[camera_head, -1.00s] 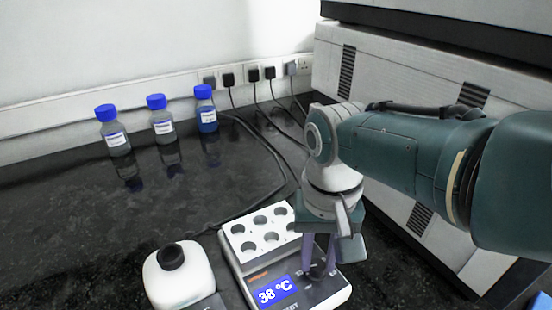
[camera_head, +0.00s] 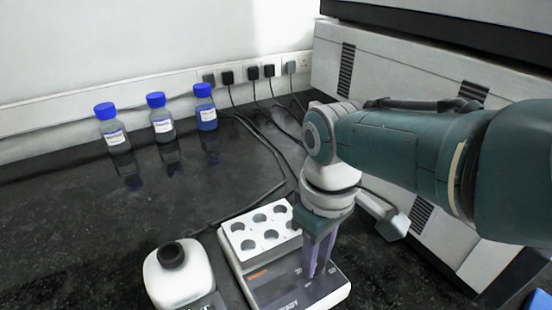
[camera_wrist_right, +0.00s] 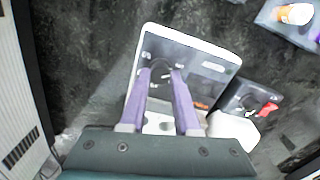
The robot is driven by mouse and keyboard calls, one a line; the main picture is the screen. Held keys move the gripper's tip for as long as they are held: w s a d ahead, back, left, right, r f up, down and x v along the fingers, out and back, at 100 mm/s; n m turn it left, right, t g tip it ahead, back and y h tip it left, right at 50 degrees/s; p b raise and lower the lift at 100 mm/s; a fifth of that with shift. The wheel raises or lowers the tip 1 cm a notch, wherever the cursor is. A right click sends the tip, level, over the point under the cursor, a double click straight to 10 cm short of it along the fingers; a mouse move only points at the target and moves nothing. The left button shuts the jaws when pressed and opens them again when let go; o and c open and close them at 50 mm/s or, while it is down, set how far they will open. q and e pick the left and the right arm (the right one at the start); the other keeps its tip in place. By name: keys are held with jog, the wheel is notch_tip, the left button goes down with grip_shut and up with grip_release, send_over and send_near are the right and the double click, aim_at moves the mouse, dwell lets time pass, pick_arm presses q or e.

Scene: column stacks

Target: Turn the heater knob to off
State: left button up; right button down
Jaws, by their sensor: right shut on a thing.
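The heater (camera_head: 256,279) is a white block with a dark front panel and a white rack of round holes on top. Its display, at the left of the panel, is dark and shows no number. My right gripper (camera_head: 316,277) points down at the right of the panel, its purple fingers close together. In the right wrist view, the fingers of my right gripper (camera_wrist_right: 160,72) are on either side of the dark round knob (camera_wrist_right: 158,71) and shut on it. In the head view the fingers mostly hide the knob. My left gripper is not in view.
A white device with a black round top (camera_head: 172,256) stands just left of the heater. Three blue-capped bottles (camera_head: 161,118) stand at the back, near wall plugs and cables. A large white cabinet (camera_head: 395,75) is at the right. The dark counter (camera_head: 75,210) is clear at left.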

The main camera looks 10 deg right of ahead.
jog(key=shift+n, duration=0.3)
jog(key=c, duration=0.6)
grip_release()
notch_tip(320, 180, up, 10)
jog(key=p, duration=0.8)
